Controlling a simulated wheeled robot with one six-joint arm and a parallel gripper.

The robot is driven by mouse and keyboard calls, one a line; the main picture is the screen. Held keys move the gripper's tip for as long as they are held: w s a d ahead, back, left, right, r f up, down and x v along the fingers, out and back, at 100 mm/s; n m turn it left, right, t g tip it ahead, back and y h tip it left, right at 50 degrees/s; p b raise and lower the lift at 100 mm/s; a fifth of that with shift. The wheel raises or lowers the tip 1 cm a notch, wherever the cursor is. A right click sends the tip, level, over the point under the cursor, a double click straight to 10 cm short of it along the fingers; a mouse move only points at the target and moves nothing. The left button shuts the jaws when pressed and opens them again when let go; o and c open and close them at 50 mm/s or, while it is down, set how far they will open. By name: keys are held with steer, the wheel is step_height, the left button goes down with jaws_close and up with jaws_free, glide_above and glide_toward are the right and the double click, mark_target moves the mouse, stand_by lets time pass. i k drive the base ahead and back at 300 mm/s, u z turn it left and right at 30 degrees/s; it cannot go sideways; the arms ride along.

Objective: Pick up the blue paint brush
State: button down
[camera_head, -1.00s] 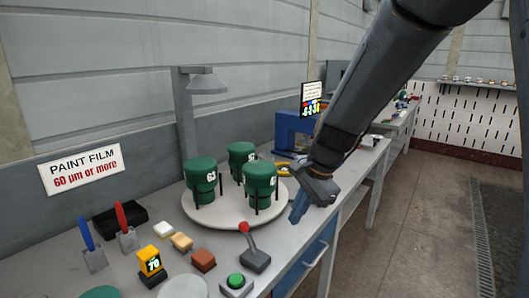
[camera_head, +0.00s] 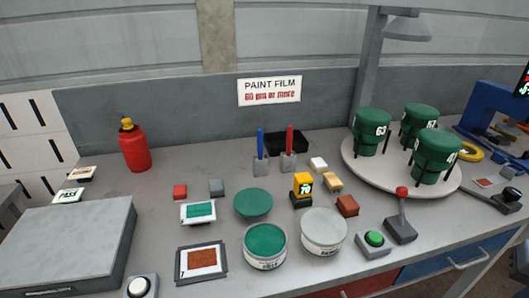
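The blue paint brush (camera_head: 261,143) stands upright at the back middle of the bench, its blue handle pointing up. Its lower end is a grey block-like part (camera_head: 260,166). A similar brush with a red handle (camera_head: 289,139) stands close to its right, with a small gap between them. No gripper can be made out in the current head view. Nothing visible is touching the blue brush.
A black tray (camera_head: 306,142) lies behind the brushes. In front are a green disc (camera_head: 253,204), a yellow gauge (camera_head: 303,187) and small blocks. A red bottle (camera_head: 134,147) stands left. A turntable (camera_head: 357,167) with green pots stands right. The bench left of the brushes is clear.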

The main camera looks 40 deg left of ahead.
mark_target(260, 136)
steer(key=u, duration=1.75)
